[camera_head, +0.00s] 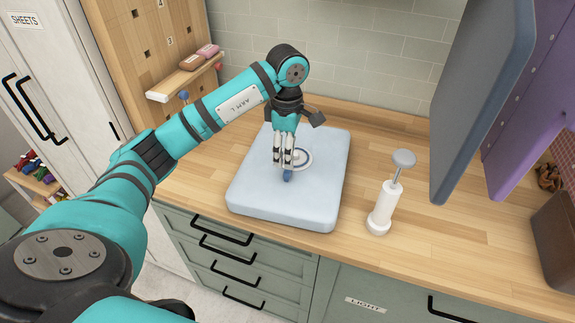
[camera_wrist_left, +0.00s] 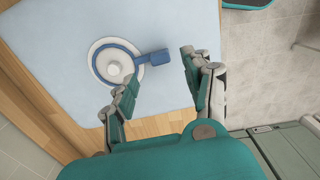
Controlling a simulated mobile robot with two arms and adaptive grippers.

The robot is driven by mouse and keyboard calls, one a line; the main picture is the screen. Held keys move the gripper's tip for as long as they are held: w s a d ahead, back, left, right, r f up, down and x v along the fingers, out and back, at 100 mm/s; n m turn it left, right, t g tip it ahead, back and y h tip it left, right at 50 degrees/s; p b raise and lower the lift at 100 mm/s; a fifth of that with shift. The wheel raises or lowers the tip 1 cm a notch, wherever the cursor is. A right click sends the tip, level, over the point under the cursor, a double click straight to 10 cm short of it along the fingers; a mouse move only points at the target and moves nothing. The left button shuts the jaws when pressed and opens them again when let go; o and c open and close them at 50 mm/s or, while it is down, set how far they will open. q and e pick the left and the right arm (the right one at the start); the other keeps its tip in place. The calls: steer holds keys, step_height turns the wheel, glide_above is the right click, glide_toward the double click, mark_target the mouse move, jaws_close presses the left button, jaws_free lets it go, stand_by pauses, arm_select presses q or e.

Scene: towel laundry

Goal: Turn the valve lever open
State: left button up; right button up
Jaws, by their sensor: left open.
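The valve is a round white disc with a blue ring and a white knob (camera_wrist_left: 114,68), set in the top of a pale blue slab (camera_head: 250,195). Its blue lever (camera_wrist_left: 154,58) sticks out from the ring toward my left gripper in the wrist view. In the head view the lever's blue end (camera_head: 287,175) shows just below my left gripper (camera_head: 284,163), which points down over the slab. In the wrist view my left gripper (camera_wrist_left: 158,72) is open, with the lever's end near the gap between its fingers. I cannot tell whether they touch. My right gripper is not in view.
A white pump-like piece with a grey knob (camera_head: 385,205) stands on the wooden counter (camera_head: 440,235) right of the slab. Large grey and purple panels (camera_head: 490,90) hang at the right. A small shelf (camera_head: 180,85) with soap-like blocks is at the back left.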

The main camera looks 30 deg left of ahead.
arm_select(q)
steer(key=shift+f+p, duration=0.5)
steer(key=shift+f, duration=2.25)
jaws_close()
